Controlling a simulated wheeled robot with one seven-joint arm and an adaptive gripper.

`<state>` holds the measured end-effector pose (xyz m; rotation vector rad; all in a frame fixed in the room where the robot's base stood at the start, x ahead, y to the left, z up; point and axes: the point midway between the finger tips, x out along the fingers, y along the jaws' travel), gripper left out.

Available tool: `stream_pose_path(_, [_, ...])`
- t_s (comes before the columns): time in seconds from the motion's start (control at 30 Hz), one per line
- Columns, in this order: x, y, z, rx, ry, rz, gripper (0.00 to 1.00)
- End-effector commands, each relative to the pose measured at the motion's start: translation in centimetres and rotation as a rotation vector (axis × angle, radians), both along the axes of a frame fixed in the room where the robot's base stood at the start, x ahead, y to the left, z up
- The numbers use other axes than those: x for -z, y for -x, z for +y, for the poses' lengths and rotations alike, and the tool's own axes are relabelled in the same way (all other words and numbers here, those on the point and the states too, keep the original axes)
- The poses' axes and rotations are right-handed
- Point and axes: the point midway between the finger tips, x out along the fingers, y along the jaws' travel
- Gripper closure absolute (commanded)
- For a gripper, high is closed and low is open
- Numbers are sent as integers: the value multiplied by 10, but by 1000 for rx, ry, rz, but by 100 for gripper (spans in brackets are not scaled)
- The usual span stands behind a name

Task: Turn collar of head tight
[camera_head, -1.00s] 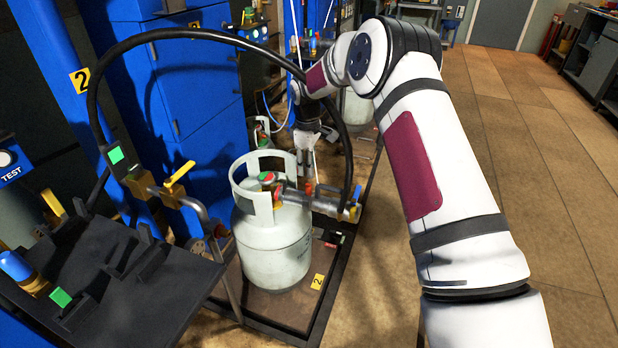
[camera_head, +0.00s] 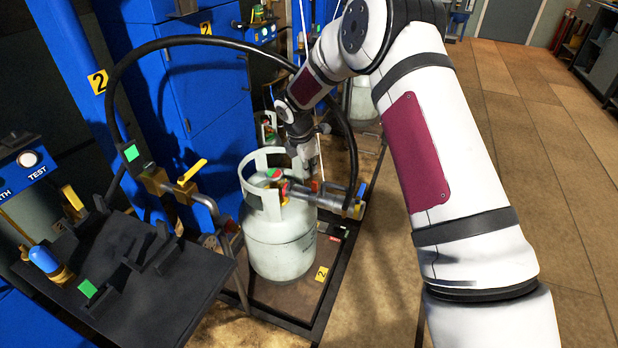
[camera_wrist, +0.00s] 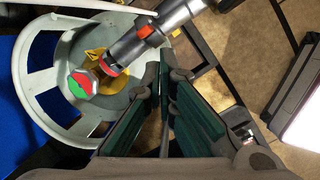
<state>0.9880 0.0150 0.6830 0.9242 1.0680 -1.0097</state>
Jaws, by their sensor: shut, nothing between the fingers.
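The filling head (camera_head: 325,202) is a grey metal cylinder lying across the top of the white gas bottle (camera_head: 280,250), joined to its valve. In the wrist view the head (camera_wrist: 180,17) runs from upper right down to the valve (camera_wrist: 82,84), which has a red and green knob. An orange band (camera_wrist: 147,31) and a red ring near the valve show on the head; I cannot tell which part is the collar. My gripper (camera_wrist: 164,72) is shut and empty, its fingertips just beside the head. It also shows above the head in the head view (camera_head: 308,164).
The bottle's guard ring (camera_wrist: 38,64) surrounds the valve. A black hose (camera_head: 200,40) arches over the bottle to the head. A yellow-handled valve (camera_head: 190,173) and a dark shelf (camera_head: 150,290) stand at left. Blue cabinets (camera_head: 205,90) are behind. Floor at right is open.

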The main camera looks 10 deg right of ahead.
Motion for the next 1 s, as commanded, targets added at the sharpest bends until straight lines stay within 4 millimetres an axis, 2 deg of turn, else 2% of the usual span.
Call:
stream_pose_path(0.03, [-4,12,8,-149,33,13,100])
stream_pose_path(0.1, [-2,23,18,-347,74,25,100])
stream_pose_path(0.2, [0,34,28,-546,111,37,100])
stream_pose_path(0.3, [4,39,34,-644,127,44,100])
stream_pose_path(0.47, [20,36,32,-663,130,47,100])
stream_pose_path(0.93, [104,14,16,-657,130,46,100])
stream_pose_path(1.0, [101,3,8,-652,129,41,100])
